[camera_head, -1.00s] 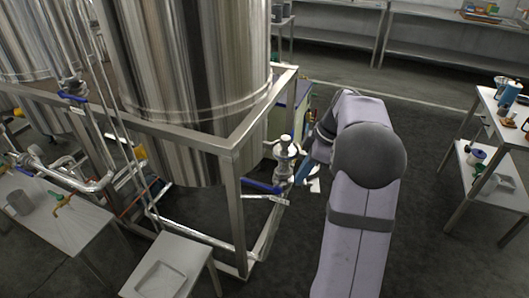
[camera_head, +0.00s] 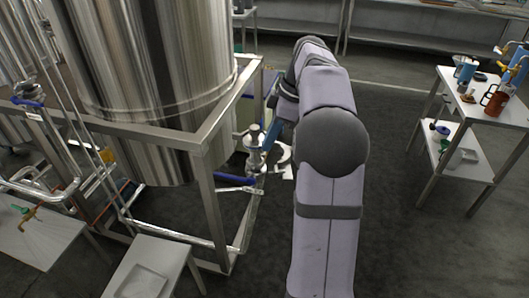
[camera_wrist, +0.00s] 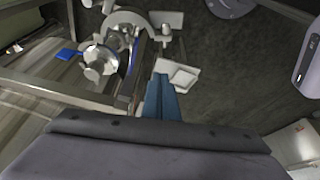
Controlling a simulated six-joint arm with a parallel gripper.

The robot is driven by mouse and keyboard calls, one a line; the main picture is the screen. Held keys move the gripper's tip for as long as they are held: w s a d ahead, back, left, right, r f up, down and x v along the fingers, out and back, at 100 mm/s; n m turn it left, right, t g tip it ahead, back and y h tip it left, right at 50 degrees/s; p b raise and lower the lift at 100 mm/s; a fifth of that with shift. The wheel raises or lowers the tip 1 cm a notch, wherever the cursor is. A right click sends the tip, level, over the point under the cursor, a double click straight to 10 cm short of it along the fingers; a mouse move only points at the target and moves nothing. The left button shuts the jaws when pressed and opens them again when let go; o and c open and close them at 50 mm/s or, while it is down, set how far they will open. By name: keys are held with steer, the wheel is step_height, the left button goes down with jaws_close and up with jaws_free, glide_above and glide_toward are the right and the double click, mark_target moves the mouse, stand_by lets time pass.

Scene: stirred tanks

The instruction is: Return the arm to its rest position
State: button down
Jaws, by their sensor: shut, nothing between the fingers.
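My grey-lilac arm (camera_head: 325,220) reaches forward from the bottom of the head view and bends down to the left at its far end. My gripper (camera_head: 271,131) shows only as a small blue part, partly hidden by the arm, just right of the steel valve (camera_head: 254,140) on the tank frame. In the wrist view my gripper (camera_wrist: 161,82) has its blue fingers together with nothing between them. The valve (camera_wrist: 100,58), with a blue handle (camera_wrist: 66,54), lies to their upper left, and the fingers look apart from it.
A large steel tank (camera_head: 150,70) on a metal frame (camera_head: 208,200) stands left of my arm. A low table (camera_head: 150,270) is at the lower left. A two-level table (camera_head: 480,108) with jugs stands at the right. Dark floor between it and my arm is clear.

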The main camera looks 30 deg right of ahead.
steer(key=shift+v, duration=0.8)
steer(key=s+a+f+m+g+h+p, duration=0.1)
steer(key=s+a+f+m, duration=0.25)
steer(key=a, duration=0.25)
steer(key=s+a+f+m+g, duration=0.1)
steer(key=s+a+f+m, duration=0.15)
steer(key=a+f, duration=0.2)
steer(key=s+a+f+m+h, duration=0.1)
steer(key=s+a+f+m, duration=0.1)
steer(key=s+a+f, duration=0.2)
steer(key=s+a+f+m+h, duration=0.1)
steer(key=s+a+f+m, duration=0.2)
steer(key=s, duration=0.8)
step_height(320, 180, down, 2)
steer(key=shift+a+f+p, duration=0.1)
steer(key=shift+a+p, duration=0.25)
steer(key=shift+a, duration=0.15)
